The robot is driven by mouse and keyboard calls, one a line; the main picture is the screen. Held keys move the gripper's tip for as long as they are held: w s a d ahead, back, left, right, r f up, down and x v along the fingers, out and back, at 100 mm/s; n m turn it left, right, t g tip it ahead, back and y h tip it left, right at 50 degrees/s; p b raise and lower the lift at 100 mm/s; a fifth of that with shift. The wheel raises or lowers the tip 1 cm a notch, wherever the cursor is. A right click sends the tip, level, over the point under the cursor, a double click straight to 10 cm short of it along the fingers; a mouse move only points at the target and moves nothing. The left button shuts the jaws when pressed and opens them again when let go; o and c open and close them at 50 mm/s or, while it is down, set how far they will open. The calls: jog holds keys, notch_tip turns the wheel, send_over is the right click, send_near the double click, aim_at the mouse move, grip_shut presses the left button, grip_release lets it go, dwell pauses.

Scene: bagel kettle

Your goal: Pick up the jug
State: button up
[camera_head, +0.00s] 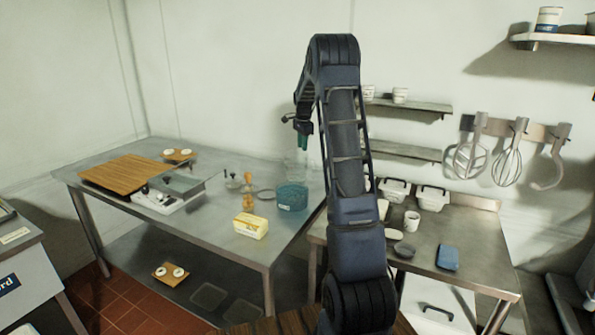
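A clear, faint upright vessel that looks like the jug (296,167) stands on the left steel table, just behind a teal container (292,198). Its outline is hard to make out. My gripper (302,141) hangs from the raised arm above the vessel, pointing down, with a small teal-green part at its lower end. It looks close over the vessel's top; I cannot tell whether they touch. The fingers are too small and partly hidden by the arm to show whether they are open.
The steel table (185,222) also bears a wooden board (127,174), a scale-like device (168,195), a yellow-white block (250,226) and small items near the teal container. A right-hand table (468,233) holds white containers, a cup (412,221) and a blue item (447,257). Utensils hang behind it.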

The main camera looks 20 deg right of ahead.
jog(key=f, duration=0.1)
send_over(303, 170)
notch_tip(303, 170, down, 5)
jog(key=shift+a+f, duration=0.15)
jog(key=shift+f, duration=2.65)
grip_shut()
